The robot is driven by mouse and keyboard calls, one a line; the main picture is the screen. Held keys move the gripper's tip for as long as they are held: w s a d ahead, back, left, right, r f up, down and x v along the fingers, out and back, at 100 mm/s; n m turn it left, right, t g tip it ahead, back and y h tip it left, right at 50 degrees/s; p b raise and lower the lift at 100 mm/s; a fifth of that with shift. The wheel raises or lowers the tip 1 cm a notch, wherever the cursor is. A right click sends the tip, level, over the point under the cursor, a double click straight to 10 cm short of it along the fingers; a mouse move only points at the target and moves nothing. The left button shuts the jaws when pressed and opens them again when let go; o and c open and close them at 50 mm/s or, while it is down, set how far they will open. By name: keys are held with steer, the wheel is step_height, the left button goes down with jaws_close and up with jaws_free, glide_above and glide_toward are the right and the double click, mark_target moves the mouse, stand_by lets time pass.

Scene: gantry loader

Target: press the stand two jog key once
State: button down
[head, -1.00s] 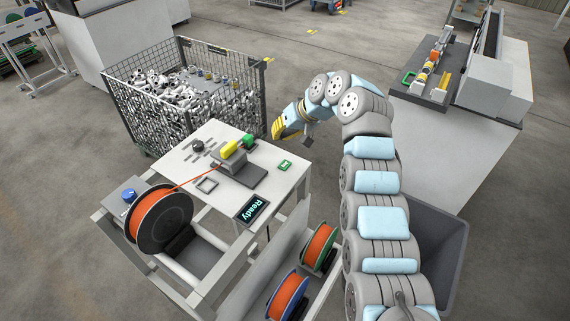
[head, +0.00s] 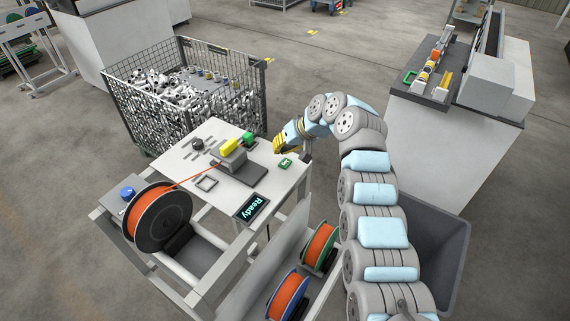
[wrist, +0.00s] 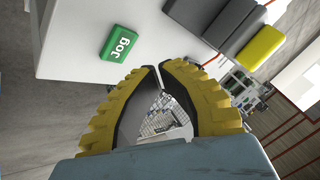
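The green jog key (head: 285,162) sits on the right part of the white stand top (head: 205,135). In the wrist view the key (wrist: 122,43) reads "Jog" and lies left of and above the fingertips. My gripper (head: 279,149) is beside the key in the head view, a little above it in the picture and apart from it. In the wrist view the yellow fingers of my gripper (wrist: 155,68) come together at their tips, with nothing held. I see no number that marks this as stand two.
An orange spool (head: 160,218) is at left. A wire bin (head: 185,100) of parts stands behind.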

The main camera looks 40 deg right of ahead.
mark_target(275, 161)
steer(key=shift+f+b, duration=0.45)
steer(key=shift+f, duration=0.8)
stand_by(0.5)
steer(key=shift+f+b, duration=0.35)
steer(key=shift+f, duration=0.05)
steer(key=shift+f+b, duration=0.3)
steer(key=shift+f, duration=0.1)
stand_by(0.7)
steer(key=shift+r, duration=0.8)
steer(key=shift+r+p, duration=0.6)
steer(key=shift+r, duration=1.95)
